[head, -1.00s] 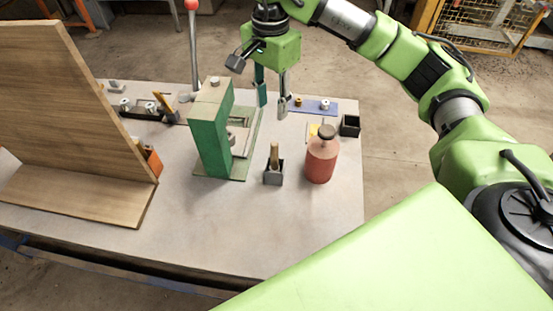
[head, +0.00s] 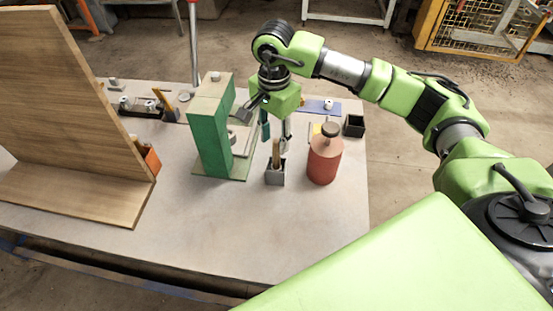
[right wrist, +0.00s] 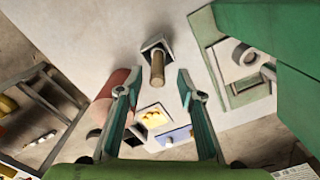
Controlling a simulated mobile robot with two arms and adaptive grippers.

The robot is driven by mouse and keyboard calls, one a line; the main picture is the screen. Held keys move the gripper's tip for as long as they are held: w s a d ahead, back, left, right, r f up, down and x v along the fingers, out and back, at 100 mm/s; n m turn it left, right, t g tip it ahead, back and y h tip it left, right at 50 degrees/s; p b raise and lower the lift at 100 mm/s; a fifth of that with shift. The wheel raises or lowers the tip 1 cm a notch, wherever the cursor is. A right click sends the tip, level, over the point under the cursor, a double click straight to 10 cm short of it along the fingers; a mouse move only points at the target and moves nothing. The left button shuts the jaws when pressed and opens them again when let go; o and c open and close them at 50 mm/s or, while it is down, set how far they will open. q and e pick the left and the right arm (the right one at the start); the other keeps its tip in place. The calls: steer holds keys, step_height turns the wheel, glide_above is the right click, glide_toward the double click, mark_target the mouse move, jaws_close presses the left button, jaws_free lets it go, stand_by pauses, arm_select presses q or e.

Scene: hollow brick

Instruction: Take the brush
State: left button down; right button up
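The brush shows as an upright wooden handle (head: 276,152) standing in a small grey square holder (head: 275,178) on the table. Its lower end is hidden inside the holder. In the right wrist view the handle (right wrist: 157,70) rises from the holder (right wrist: 157,45), just beyond and between the two fingertips. My right gripper (head: 276,138) is open and empty, pointing down just behind and above the holder. In the right wrist view the fingers of the right gripper (right wrist: 160,84) are spread wide, with a gap on both sides of the handle. My left gripper is in neither view.
A red canister (head: 324,163) with a dark knob stands close right of the holder. A green press (head: 208,140) stands close on the left. A black box (head: 354,127) is farther back right. A wooden panel (head: 60,90) blocks the left. The table front (head: 240,230) is clear.

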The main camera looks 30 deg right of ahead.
mark_target(276, 153)
steer(key=shift+f, duration=0.55)
steer(key=f+p, duration=0.1)
steer(key=f, duration=0.1)
steer(key=f+p, duration=0.2)
steer(key=shift+s+d+f, duration=0.15)
steer(key=shift+s+d, duration=0.05)
steer(key=shift+f, duration=0.35)
jaws_close()
